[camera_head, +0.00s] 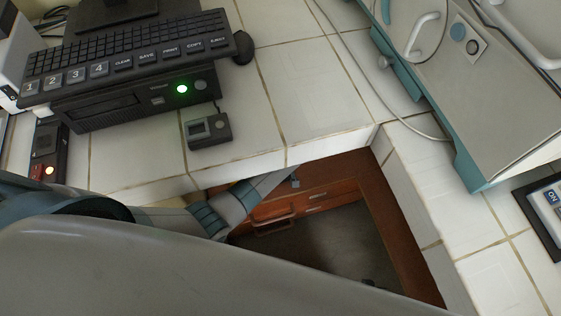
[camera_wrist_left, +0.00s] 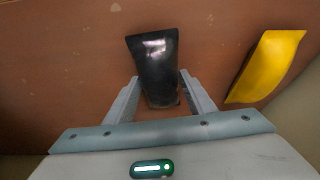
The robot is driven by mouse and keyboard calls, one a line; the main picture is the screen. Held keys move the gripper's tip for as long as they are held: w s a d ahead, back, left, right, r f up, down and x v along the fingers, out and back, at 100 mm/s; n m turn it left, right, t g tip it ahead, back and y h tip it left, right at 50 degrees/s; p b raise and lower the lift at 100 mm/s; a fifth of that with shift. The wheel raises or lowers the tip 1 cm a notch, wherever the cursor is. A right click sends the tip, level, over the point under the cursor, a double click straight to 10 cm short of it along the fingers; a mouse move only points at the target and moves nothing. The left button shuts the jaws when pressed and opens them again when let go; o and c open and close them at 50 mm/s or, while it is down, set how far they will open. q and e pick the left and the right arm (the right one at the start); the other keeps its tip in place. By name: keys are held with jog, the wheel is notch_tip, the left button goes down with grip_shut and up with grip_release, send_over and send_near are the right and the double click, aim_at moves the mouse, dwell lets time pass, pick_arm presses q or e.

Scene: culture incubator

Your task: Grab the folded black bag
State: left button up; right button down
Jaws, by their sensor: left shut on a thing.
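The folded black bag (camera_wrist_left: 157,62) is a dark, glossy, flat piece in the left wrist view, against a reddish-brown surface. My left gripper (camera_wrist_left: 158,90) has one finger on each side of the bag's lower part and is shut on it. The bag's upper part sticks out beyond the fingertips. In the head view my left arm reaches down below the white tiled counter, and the counter edge hides the hand and the bag. My right gripper is in neither view.
A yellow folded item (camera_wrist_left: 266,66) lies close to the right of the bag. In the head view, the tiled counter (camera_head: 310,95) bears a black keyboard (camera_head: 125,58) and a small grey box (camera_head: 208,130). Wooden drawers (camera_head: 300,205) are below, beside a tiled ledge.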

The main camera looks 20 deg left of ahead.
pick_arm(q)
jog(key=shift+r, duration=0.15)
notch_tip(320, 180, up, 4)
jog(key=shift+f+p, duration=0.25)
jog(key=shift+p, duration=0.05)
jog(key=s, duration=1.8)
jog(key=shift+d+f, duration=0.15)
